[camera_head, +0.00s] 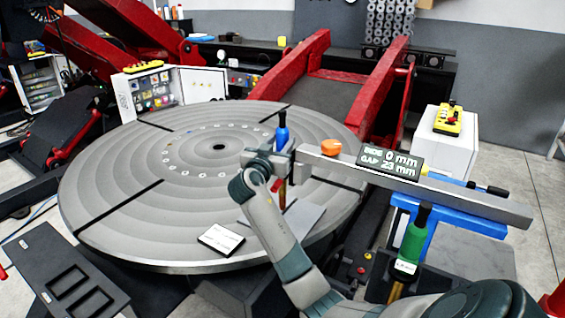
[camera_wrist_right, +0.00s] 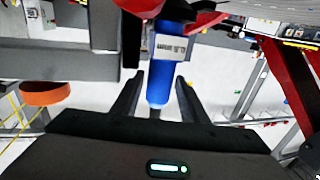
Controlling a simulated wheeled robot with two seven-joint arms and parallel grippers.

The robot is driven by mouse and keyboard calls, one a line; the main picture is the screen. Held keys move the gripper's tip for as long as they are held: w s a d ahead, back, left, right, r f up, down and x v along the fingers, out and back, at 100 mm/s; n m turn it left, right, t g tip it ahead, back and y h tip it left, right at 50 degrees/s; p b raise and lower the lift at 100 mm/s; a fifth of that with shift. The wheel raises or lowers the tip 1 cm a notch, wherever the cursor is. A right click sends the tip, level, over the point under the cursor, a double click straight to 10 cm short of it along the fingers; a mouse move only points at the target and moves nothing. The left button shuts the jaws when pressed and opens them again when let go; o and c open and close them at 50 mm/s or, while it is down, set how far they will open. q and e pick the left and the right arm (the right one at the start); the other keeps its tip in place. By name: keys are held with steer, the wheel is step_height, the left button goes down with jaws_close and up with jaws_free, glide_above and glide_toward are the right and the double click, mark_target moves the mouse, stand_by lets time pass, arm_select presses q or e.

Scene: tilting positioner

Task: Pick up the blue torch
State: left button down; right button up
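The blue torch (camera_head: 281,137) stands roughly upright near the right part of the round turntable, with a dark top and a brown lower end. My right gripper (camera_head: 282,157) is at the torch, at the left end of a grey beam. In the right wrist view the blue torch (camera_wrist_right: 171,60) shows between the two dark fingers of the right gripper (camera_wrist_right: 158,90). My left gripper is not in view.
A green torch (camera_head: 411,240) stands at lower right. A small labelled plate (camera_head: 221,239) lies on the turntable (camera_head: 110,200), whose left part is clear.

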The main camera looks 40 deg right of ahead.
steer(key=shift+x, duration=0.9)
steer(key=c, duration=0.8)
steer(key=shift+r, duration=0.15)
steer(key=shift+r, duration=0.1)
